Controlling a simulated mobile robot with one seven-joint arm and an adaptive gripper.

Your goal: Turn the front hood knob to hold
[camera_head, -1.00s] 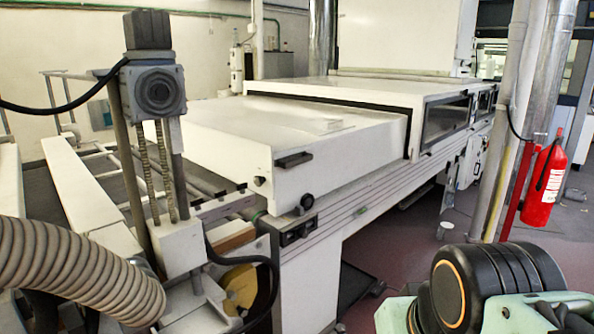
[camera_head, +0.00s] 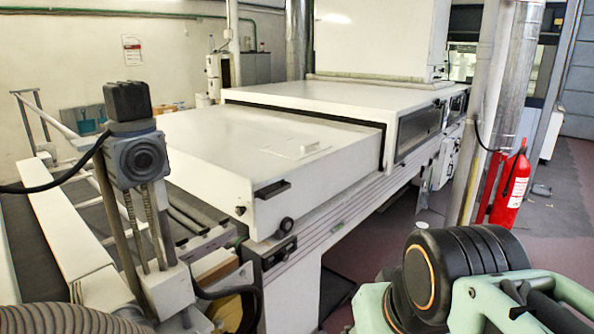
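The front hood (camera_head: 220,165) is a low white box lid at the near end of the long white machine. A round dark knob (camera_head: 286,225) sits low on its near side face. A smaller dark knob (camera_head: 240,210) is at its near corner. A dark bar handle (camera_head: 272,188) is fixed above and between them. Any markings or pointer on the knobs are too small to read. Part of my arm, black and pale green, shows at the lower right, apart from the hood. My gripper's fingers are not seen.
A grey motor post (camera_head: 142,160) and a ribbed hose (camera_head: 70,318) stand at the left near the hood. A dark-windowed housing (camera_head: 420,125) lies behind the hood. A red fire extinguisher (camera_head: 512,188) and metal pipes (camera_head: 495,100) stand right. Floor (camera_head: 380,245) beside the machine is open.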

